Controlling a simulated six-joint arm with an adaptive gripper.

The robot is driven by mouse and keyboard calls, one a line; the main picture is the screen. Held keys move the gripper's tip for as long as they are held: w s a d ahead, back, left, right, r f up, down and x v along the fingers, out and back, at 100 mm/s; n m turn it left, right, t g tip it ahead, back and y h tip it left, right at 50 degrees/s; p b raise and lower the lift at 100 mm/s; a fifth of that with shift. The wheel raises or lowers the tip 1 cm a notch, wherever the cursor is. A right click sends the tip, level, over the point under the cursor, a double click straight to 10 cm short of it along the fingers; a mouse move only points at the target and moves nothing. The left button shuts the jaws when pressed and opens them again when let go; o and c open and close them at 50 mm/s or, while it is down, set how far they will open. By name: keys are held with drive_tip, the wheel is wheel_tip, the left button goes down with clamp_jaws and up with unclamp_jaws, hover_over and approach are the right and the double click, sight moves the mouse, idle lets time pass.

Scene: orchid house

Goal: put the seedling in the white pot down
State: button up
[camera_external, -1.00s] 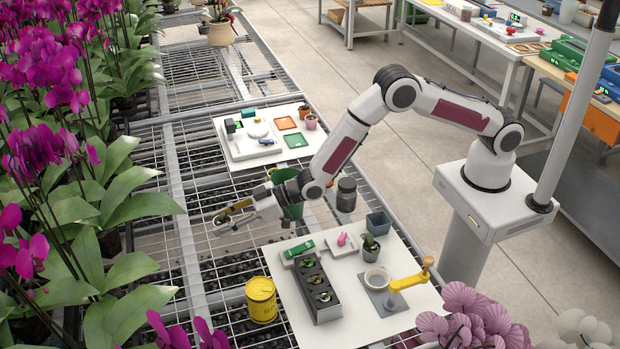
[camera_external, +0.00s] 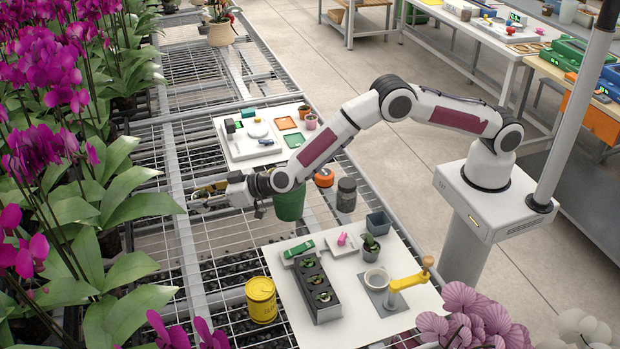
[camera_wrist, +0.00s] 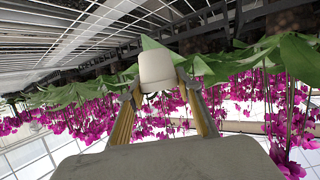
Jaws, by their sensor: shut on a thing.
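My gripper (camera_external: 203,193) reaches out to the left over the wire-mesh bench (camera_external: 235,238). In the wrist view its two yellowish fingers (camera_wrist: 163,100) close on the sides of a small white pot (camera_wrist: 157,70). The pot is held in the air, clear of any surface I can make out. The seedling in it is hard to tell from the leaves behind. In the external view the held pot is too small and covered to make out clearly.
A yellow tin (camera_external: 261,300), a green bucket (camera_external: 289,204) and a dark jar (camera_external: 346,195) stand nearby. Orchids (camera_external: 60,180) line the left.

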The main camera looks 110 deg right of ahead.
drive_tip(key=shift+w+d+r+m+g+h, duration=0.1)
drive_tip(key=shift+d+r+m+g+h, duration=0.15)
drive_tip(key=shift+d, duration=0.4)
drive_tip(key=shift+w+d+r+m+g+h, duration=0.15)
drive_tip(key=shift+d+r+m+h, duration=0.15)
drive_tip(key=shift+d, duration=0.35)
drive_tip(key=s+d+f+m+g+h, duration=0.1)
drive_tip(key=s+d+m+g+h, duration=0.5)
drive_tip(key=s+d+m+g, duration=0.2)
drive_tip(key=shift+s+d+f, duration=0.3)
drive_tip(key=shift+d+f, duration=0.1)
drive_tip(key=shift+d, duration=0.3)
drive_tip(key=shift+s, duration=0.15)
drive_tip(key=shift+f, duration=0.2)
drive_tip(key=shift+f, duration=2.8)
drive_tip(key=shift+f, duration=0.1)
drive_tip(key=shift+f, duration=1.95)
